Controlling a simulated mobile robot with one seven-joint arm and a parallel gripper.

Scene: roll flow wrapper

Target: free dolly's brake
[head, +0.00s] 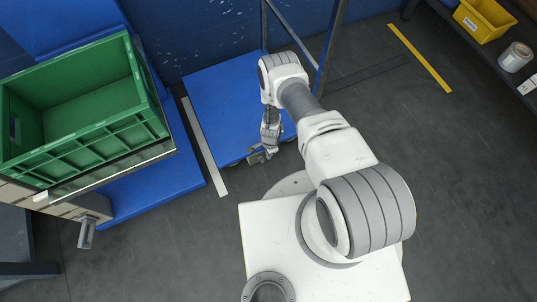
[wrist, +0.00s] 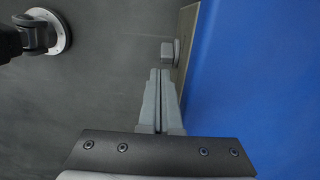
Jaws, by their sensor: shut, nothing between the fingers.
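The dolly is a flat blue platform (head: 215,95) with a dark upright frame handle at its far end in the head view. Its blue deck (wrist: 265,80) fills the right of the wrist view, with a tan-grey edge strip along its left side. A small grey block (wrist: 168,50), which looks like the brake pedal, sticks out from that edge. My gripper (wrist: 160,72) is shut and empty, its fingertips pointing at the block just short of it, with a small gap in the picture. In the head view my gripper (head: 259,157) is at the deck's near edge; the pedal cannot be made out there.
A green crate (head: 85,125) stands at the left, above another blue platform (head: 160,190). A white strip (head: 205,150) lies between the platforms. A yellow floor line (head: 420,58) and a shelf with a yellow bin (head: 484,18) are at the right. Grey floor there is clear.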

